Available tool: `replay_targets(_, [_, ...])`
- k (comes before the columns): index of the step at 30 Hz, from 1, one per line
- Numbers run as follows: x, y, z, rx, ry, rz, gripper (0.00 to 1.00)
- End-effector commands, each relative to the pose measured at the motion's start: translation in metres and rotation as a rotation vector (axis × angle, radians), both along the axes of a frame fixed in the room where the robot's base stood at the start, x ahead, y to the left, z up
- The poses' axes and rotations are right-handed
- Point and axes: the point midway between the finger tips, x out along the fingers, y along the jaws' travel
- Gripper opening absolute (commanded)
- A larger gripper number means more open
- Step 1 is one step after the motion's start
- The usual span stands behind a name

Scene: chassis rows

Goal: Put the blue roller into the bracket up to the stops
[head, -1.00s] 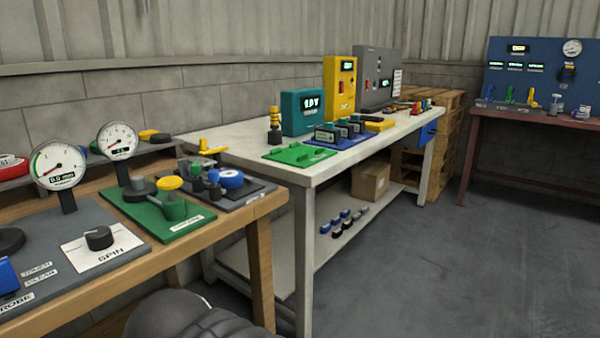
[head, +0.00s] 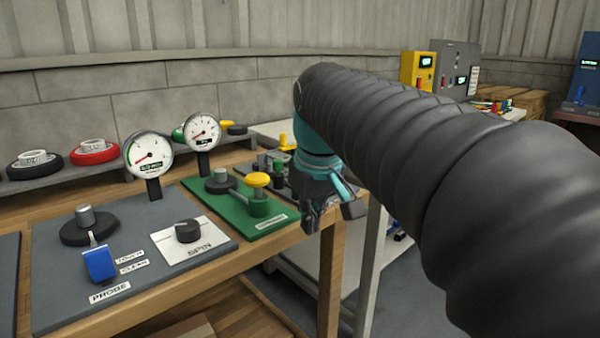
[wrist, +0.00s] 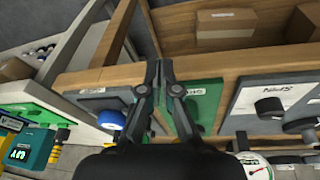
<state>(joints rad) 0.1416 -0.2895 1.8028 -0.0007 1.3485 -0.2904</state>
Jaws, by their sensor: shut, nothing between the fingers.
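My gripper (head: 312,220) is shut and empty above the front edge of the wooden bench, beside the green plate. Its closed fingertips also show in the wrist view (wrist: 158,66). Several small blue and dark cylinders (wrist: 40,53) lie on the lower shelf of the white table, at upper left in the wrist view; I cannot tell whether one is the blue roller. A round blue-and-white piece (wrist: 111,120) sits on the grey plate. I cannot make out the bracket for certain; a green plate with raised parts (wrist: 38,116) lies on the white table.
The wooden bench (head: 215,255) carries a probe plate (head: 60,250), a SPIN knob (head: 188,231), a green plate (head: 232,212) and two dial gauges (head: 148,155). A cardboard box (wrist: 225,28) is on the shelf below. My arm hides much of the white table.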

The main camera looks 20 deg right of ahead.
Motion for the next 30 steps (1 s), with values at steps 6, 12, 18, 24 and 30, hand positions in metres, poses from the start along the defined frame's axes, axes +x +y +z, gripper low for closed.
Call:
replay_targets(6, [0.059, -0.041, 0.053, -0.013, 0.107, 0.064, 0.0])
replay_targets(12, [0.099, -0.08, 0.082, -0.007, 0.197, 0.127, 0.0])
replay_targets(18, [0.121, -0.109, 0.094, 0.005, 0.257, 0.176, 0.0])
replay_targets(24, [0.127, -0.119, 0.096, 0.013, 0.28, 0.197, 0.0])
replay_targets(30, [0.127, -0.12, 0.083, 0.014, 0.282, 0.199, 0.0])
